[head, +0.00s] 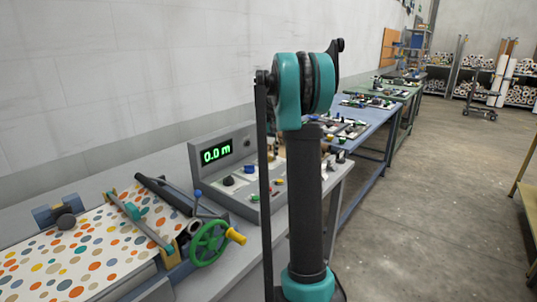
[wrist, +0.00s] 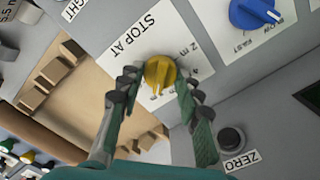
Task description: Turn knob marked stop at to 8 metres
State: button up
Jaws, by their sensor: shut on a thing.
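In the wrist view, a yellow knob (wrist: 158,73) sits on a white plate (wrist: 145,35) lettered STOP AT, with a scale in metres. A "2 m" mark shows beside the knob; the other marks are partly hidden, and I cannot tell where the knob points. My gripper (wrist: 158,92) is shut on the yellow knob, one finger on each side. In the head view my arm stands in front of the control panel (head: 235,150) and hides part of it. The panel's green display (head: 216,152) reads 0.0 m.
A blue knob (wrist: 254,12) marked slow and fast is at the upper right of the wrist view. A dark button (wrist: 232,138) beside a ZERO label is at the lower right. A green handwheel (head: 209,243) stands left of my arm.

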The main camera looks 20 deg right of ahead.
jog(key=shift+n, duration=0.6)
jog(key=o, duration=1.2)
jog(key=shift+c, duration=0.2)
jog(key=shift+r, duration=0.1)
notch_tip(320, 180, up, 12)
